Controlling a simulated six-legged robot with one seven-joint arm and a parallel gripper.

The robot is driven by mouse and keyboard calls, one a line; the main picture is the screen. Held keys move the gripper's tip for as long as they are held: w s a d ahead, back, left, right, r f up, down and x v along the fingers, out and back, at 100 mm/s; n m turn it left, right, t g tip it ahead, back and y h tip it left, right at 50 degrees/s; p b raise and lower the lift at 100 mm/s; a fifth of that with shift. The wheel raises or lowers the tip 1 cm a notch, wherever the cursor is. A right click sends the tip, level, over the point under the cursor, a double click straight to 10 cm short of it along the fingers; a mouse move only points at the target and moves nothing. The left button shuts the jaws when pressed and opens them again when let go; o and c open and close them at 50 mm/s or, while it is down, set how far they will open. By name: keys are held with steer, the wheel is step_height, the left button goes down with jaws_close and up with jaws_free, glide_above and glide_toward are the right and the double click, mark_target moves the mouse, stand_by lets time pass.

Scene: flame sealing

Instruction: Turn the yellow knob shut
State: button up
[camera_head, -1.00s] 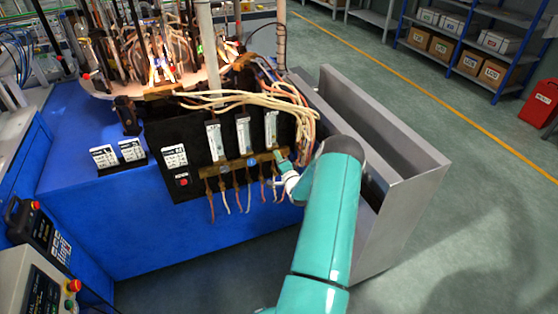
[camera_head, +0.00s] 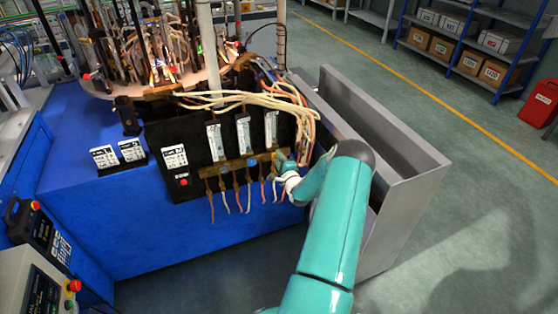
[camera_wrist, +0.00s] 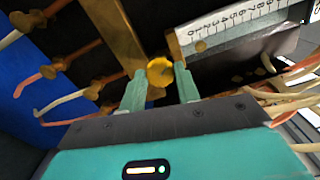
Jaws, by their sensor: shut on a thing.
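The yellow knob (camera_wrist: 157,72) is round and sits on the brass bar at the foot of a black panel (camera_head: 205,135) with white scales. In the wrist view it lies between the two teal fingertips of my gripper (camera_wrist: 159,84), one finger on each side. My gripper is shut on it. In the head view my gripper (camera_head: 281,160) is at the right end of the brass bar (camera_head: 240,164); the knob is too small there to make out clearly.
Pale hoses (camera_head: 250,97) loop over the panel top, and several thin tubes hang below the bar. A grey metal trough (camera_head: 385,140) stands close to the right of my arm. A blue bench (camera_head: 140,220) holds the panel. Open floor lies farther right.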

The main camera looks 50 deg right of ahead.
steer(key=o, duration=1)
steer(key=v, duration=1.4)
steer(key=shift+w, duration=0.1)
